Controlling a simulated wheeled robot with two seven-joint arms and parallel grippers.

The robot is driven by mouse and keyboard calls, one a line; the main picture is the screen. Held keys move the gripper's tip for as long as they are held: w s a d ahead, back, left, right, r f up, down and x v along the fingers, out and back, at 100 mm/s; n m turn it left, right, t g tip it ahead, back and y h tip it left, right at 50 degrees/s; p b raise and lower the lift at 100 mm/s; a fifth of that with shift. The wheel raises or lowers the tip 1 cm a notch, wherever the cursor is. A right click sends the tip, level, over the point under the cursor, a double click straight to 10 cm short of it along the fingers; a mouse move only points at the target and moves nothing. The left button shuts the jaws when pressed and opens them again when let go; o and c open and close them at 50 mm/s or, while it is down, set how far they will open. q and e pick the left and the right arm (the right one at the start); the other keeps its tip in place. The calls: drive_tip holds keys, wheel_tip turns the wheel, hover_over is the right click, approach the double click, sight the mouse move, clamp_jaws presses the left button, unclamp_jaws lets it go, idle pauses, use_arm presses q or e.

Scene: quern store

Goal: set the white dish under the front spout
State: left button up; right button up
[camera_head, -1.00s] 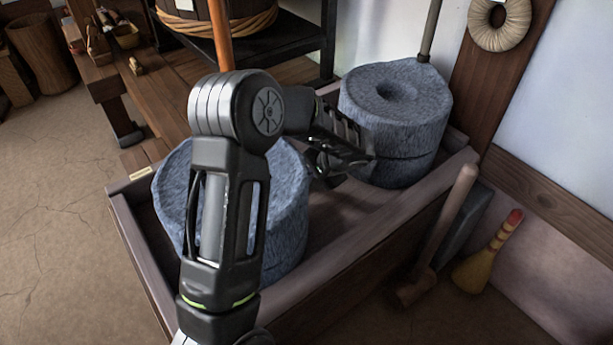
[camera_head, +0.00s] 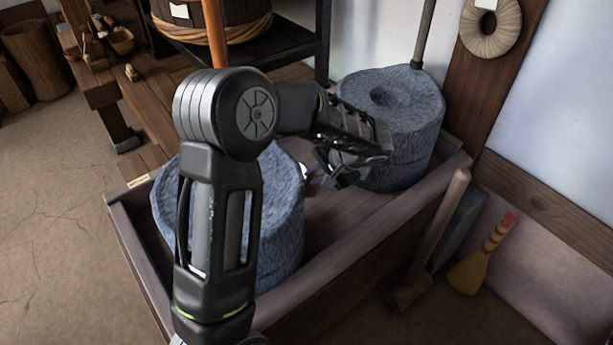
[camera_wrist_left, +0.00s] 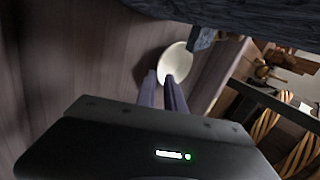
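The white dish (camera_wrist_left: 176,62) is at the fingertips of my left gripper (camera_wrist_left: 160,76) in the left wrist view. One fingertip overlaps the dish and the other is at its edge, with a narrow gap between them; I cannot tell whether they grip it. A blue-grey stone spout (camera_wrist_left: 204,39) shows just beside the dish. In the head view my left gripper (camera_head: 322,178) reaches between the front quern (camera_head: 280,215) and the rear quern (camera_head: 400,115). My left arm covers much of the front quern. My right gripper is not in view.
Both querns stand in a wooden trough (camera_head: 375,235) with raised walls. A mallet (camera_head: 430,240) and a brush (camera_head: 482,258) lean at its right. A bench (camera_head: 145,115) and a dark shelf with a roped tub (camera_head: 255,30) are behind.

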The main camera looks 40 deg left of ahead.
use_arm(q)
drive_tip(key=v, duration=0.4)
drive_tip(key=shift+d+r, duration=0.15)
drive_tip(key=shift+d+p, duration=0.1)
drive_tip(key=shift+p, duration=0.2)
